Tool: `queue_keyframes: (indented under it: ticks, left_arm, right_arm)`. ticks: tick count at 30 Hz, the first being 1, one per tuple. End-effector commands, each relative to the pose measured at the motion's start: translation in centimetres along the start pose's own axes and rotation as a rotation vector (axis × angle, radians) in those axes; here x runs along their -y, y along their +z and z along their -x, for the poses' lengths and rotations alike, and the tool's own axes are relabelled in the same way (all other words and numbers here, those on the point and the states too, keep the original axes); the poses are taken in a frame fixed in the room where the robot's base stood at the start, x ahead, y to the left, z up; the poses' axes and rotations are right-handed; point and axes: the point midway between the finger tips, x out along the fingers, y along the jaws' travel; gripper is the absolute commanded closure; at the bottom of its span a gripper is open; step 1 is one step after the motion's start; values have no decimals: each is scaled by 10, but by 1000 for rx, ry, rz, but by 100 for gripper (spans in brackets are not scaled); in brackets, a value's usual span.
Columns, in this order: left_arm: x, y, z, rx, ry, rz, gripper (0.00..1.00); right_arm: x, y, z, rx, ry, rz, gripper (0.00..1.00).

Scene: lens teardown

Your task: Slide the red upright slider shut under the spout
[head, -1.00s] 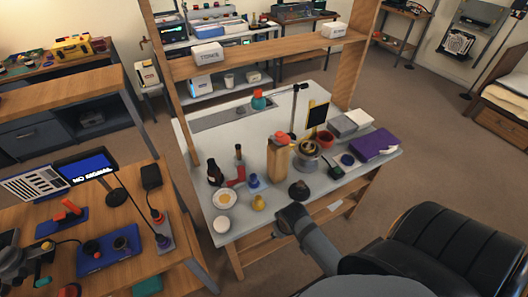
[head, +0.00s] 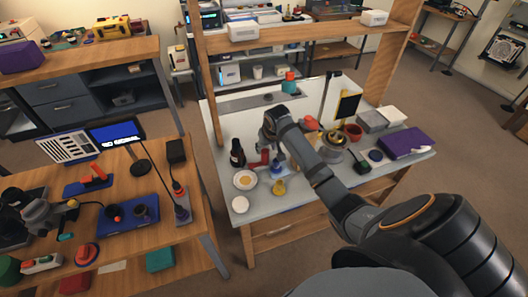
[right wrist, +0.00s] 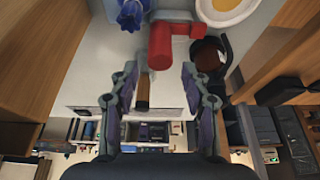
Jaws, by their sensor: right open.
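A red upright piece (head: 258,160) with a side arm stands on the grey table, beside a dark bottle (head: 237,153). In the right wrist view this red piece (right wrist: 160,47) lies just beyond and between the fingertips, and I see no contact. My right gripper (right wrist: 159,76) is open and empty. In the head view its end (head: 270,125) is over the table behind the red piece, with the fingertips hard to make out. I cannot pick out the spout or tell how far the slider stands open. My left gripper is not in view.
A blue item (head: 277,166), a yellow item (head: 279,187) and a plate with yellow contents (head: 244,180) stand close by. A wooden frame post (head: 199,80) rises at the left, with a shelf above. My right arm covers part of the table.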

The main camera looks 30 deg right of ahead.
Motion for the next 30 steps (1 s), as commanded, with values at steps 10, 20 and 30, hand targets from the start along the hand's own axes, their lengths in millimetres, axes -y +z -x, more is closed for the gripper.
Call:
queue_keyframes:
  ticks: [10, 20, 30]
  left_arm:
    - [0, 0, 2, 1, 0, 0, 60]
    - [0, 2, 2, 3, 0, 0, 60]
    - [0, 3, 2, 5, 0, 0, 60]
  right_arm:
    - [0, 0, -48, 0, 0, 1, 53]
    - [0, 0, -51, -1, 0, 1, 60]
    - [0, 0, -50, -1, 0, 1, 100]
